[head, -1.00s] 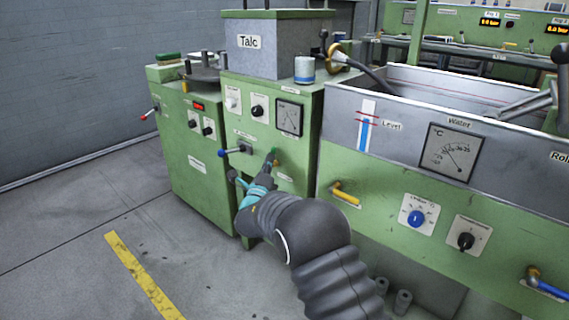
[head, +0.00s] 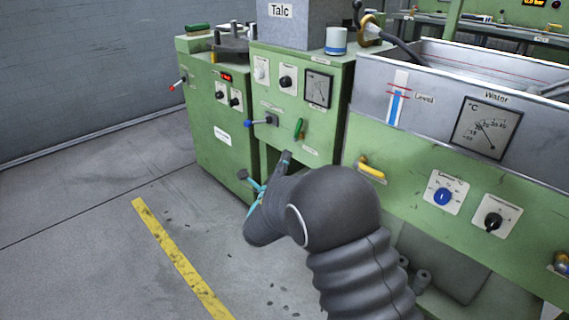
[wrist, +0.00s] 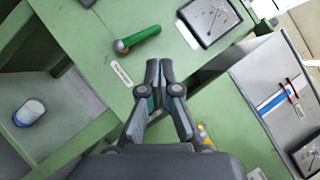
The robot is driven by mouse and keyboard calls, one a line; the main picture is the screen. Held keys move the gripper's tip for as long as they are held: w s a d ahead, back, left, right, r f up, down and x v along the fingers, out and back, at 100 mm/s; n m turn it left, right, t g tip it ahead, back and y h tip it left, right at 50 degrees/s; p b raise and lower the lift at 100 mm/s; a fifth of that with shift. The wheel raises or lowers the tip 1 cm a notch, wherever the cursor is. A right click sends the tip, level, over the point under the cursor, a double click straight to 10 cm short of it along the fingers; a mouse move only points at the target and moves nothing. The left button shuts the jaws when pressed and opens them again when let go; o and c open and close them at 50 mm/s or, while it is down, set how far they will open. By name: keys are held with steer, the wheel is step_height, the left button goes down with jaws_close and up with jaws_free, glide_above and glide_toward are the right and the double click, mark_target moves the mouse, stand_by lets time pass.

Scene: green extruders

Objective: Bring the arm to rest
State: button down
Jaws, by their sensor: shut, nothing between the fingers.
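My gripper (wrist: 160,72) is shut and empty in the wrist view, its fingertips together in front of the green panel. A green-handled lever (wrist: 138,39) sits on that panel just beyond the fingertips, apart from them. In the head view my gripper (head: 285,158) is partly hidden behind my dark arm, below the same green lever (head: 299,128). My arm reaches out from the lower right of the head view.
The green machine (head: 218,130) stands at the left, and the water tank (head: 420,75) with a yellow handle (head: 371,169) is close on the right. Open floor with a yellow line (head: 180,255) lies at the left. A white-and-blue can (wrist: 29,112) shows in the wrist view.

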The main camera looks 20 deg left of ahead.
steer(key=shift+s+d+f, duration=0.1)
steer(key=shift+s+d, duration=0.1)
steer(key=shift+s, duration=0.4)
